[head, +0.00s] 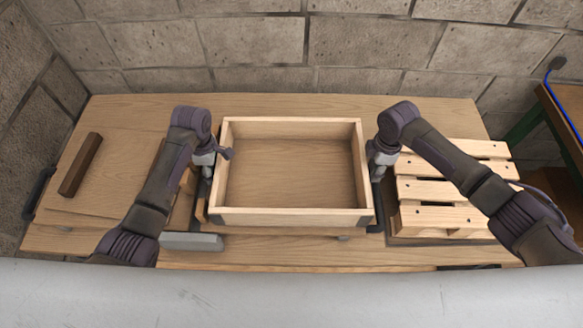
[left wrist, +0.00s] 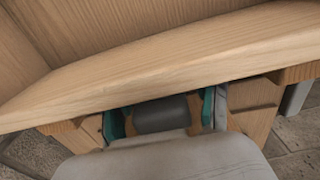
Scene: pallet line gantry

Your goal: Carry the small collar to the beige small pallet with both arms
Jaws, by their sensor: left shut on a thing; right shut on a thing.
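The small collar (head: 290,217), a rectangular open frame of light wood with dark corner fittings, is in the middle of the head view. My left gripper (head: 207,160) is at its left wall and my right gripper (head: 378,162) at its right wall, both shut on it. In the left wrist view the collar's wall (left wrist: 150,75) crosses above the gripper (left wrist: 160,115), whose teal-edged fingers are partly hidden under it. The beige small pallet (head: 445,190), with several slats, lies to the right, partly covered by my right arm. Any gap beneath the collar is hard to judge.
The wooden table (head: 300,255) carries everything. A dark brown bar (head: 80,165) lies at the left, and a grey block (head: 192,242) is near the front left. A stone wall (head: 280,55) closes the back. A dark bench with a blue cable (head: 563,105) stands far right.

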